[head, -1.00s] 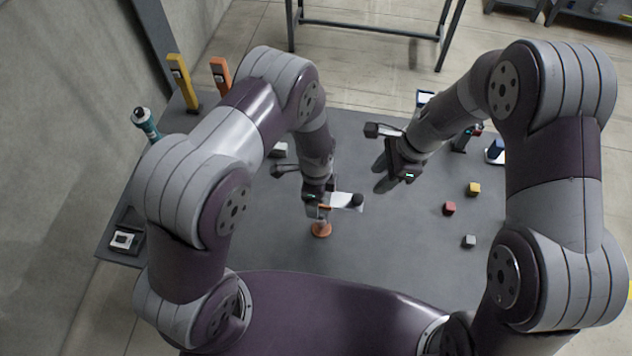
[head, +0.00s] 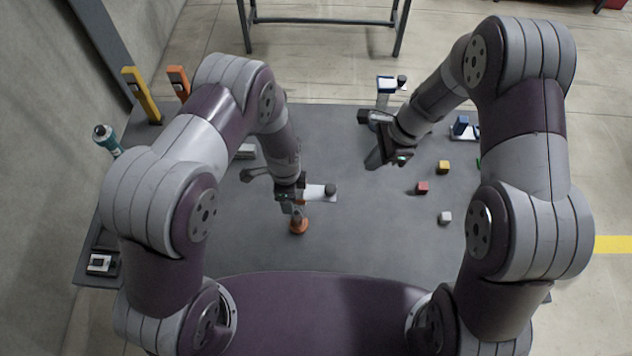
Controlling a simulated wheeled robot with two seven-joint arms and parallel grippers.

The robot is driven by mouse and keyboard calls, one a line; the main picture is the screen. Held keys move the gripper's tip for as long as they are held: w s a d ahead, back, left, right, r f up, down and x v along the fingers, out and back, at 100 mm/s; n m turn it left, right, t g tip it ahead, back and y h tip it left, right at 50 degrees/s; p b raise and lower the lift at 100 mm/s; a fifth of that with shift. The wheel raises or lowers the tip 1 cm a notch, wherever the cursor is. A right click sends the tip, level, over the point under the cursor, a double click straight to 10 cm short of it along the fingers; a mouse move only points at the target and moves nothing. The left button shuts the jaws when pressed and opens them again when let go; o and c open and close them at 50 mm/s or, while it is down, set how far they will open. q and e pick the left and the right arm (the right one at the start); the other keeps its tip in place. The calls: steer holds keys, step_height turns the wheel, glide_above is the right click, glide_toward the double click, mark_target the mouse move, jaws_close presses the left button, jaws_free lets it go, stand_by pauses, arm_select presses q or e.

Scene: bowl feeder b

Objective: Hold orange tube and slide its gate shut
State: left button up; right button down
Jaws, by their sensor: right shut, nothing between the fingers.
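The orange tube (head: 299,226) stands upright on its flared base on the grey table, left of centre. My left gripper (head: 291,198) is at its upper part; the fingers are small and partly hidden, so I cannot tell whether they are closed on it. A white gate plate (head: 315,191) with a dark knob (head: 330,190) sticks out to the right at the tube's top. My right gripper (head: 384,158) is shut and empty above the table, right of and beyond the knob, apart from it.
Red (head: 422,187), yellow (head: 442,167) and pale grey (head: 445,217) cubes lie on the right. Yellow (head: 142,95) and orange (head: 179,82) posts stand back left. The table's front middle is clear.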

steer(key=w+d+n+y, duration=0.2)
steer(key=w+d+n, duration=0.15)
steer(key=n, duration=0.65)
steer(key=n+y, duration=0.1)
steer(key=n, duration=1.6)
glide_toward(320, 190)
steer(key=w+d+f, duration=0.3)
steer(key=w+f, duration=0.1)
steer(key=s+a, duration=0.3)
steer(key=shift+r, duration=0.1)
steer(key=shift+w+d, duration=0.1)
steer(key=shift+w, duration=0.05)
